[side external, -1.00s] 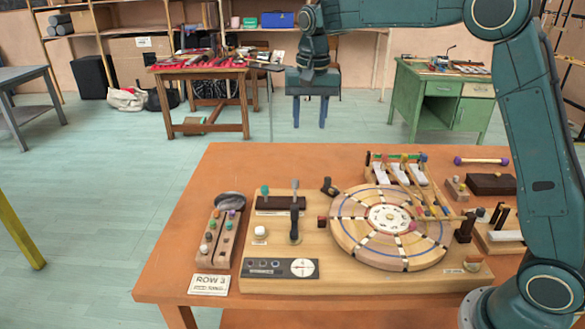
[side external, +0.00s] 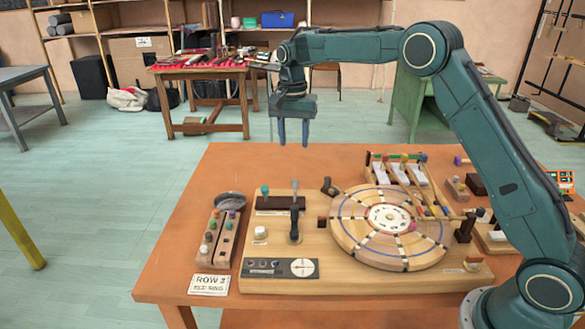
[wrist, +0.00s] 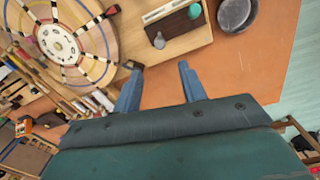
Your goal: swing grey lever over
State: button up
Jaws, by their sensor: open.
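The grey lever (side external: 295,194) stands upright at the right end of a dark slotted block on the wooden board. In the wrist view its rounded grey top (wrist: 159,40) shows beyond my fingertips. A teal knob (side external: 264,190) sits at the block's left end, and it also shows in the wrist view (wrist: 194,12). My gripper (side external: 293,141) is open and empty, raised above the table's back edge with its fingers pointing down. In the wrist view my gripper (wrist: 160,74) has its two blue fingers apart, touching nothing.
A round segmented wheel (side external: 347,220) lies right of the lever. A black upright handle (side external: 295,232) stands in front of it, with a white knob (side external: 260,232) to its left. A dark metal dish (side external: 230,200) is further left. The orange table (side external: 250,163) is clear behind the board.

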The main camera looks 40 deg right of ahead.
aim_at(295, 180)
notch_tip(295, 180, down, 13)
jog(key=shift+s+d+r, duration=0.1)
jog(key=shift+r, duration=0.05)
dwell(0.4)
grip_shut()
